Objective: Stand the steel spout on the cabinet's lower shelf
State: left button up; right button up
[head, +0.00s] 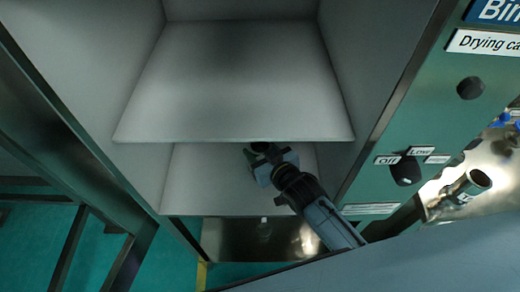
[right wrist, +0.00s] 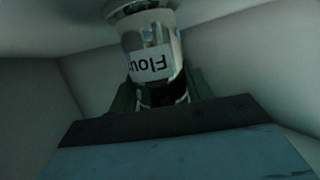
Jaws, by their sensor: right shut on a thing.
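My right gripper (head: 264,158) reaches into the cabinet from the lower right, over the lower shelf (head: 205,185) and under the front edge of the upper shelf (head: 235,95). In the right wrist view, the dark fingers (right wrist: 160,98) are shut on a shiny steel spout (right wrist: 150,40) with a flared rim and a white label that seems to read "Flour", seen turned over. In the head view, the spout is mostly hidden by the upper shelf and the gripper. I cannot tell whether it touches the lower shelf. My left gripper is not in view.
Cabinet walls close in on both sides, and the upper shelf overhangs the gripper. The visible part of the lower shelf left of the gripper is bare.

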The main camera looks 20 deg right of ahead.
jog(key=o, duration=1.2)
jog(key=shift+c, duration=0.2)
jog(key=shift+r, duration=0.15)
jog(key=p+v, duration=0.1)
jog(key=v, duration=1.1)
jog(key=shift+p, duration=0.3)
